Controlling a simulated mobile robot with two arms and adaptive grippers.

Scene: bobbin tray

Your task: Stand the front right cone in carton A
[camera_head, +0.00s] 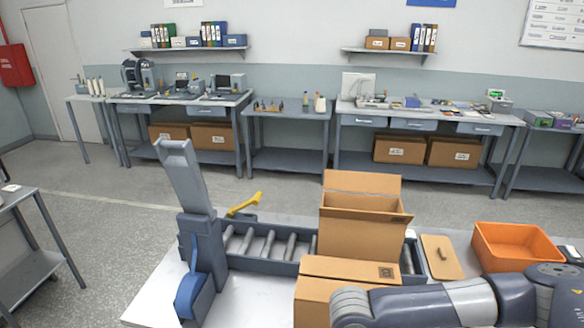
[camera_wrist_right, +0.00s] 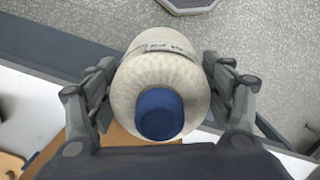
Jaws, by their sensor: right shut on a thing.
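In the right wrist view my right gripper (camera_wrist_right: 160,90) is shut on a cream cone (camera_wrist_right: 150,67) with a blue end (camera_wrist_right: 160,114), one finger on either side. The blue end faces the camera. In the head view my right arm comes in from the right across the front, and its gripper and the cone are out of sight. An open carton (camera_head: 360,235) stands on the roller conveyor with its back flap raised. A second cardboard carton (camera_head: 325,289) stands in front of it, partly hidden by my arm. I cannot read which one is A. My left gripper is not in view.
The roller conveyor (camera_head: 240,262) runs across the table, with a tall grey upright (camera_head: 187,180) at its left. A yellow handle (camera_head: 245,205) is behind the conveyor. A tan board (camera_head: 441,259) and an orange bin (camera_head: 515,245) lie to the right. Workbenches stand along the wall.

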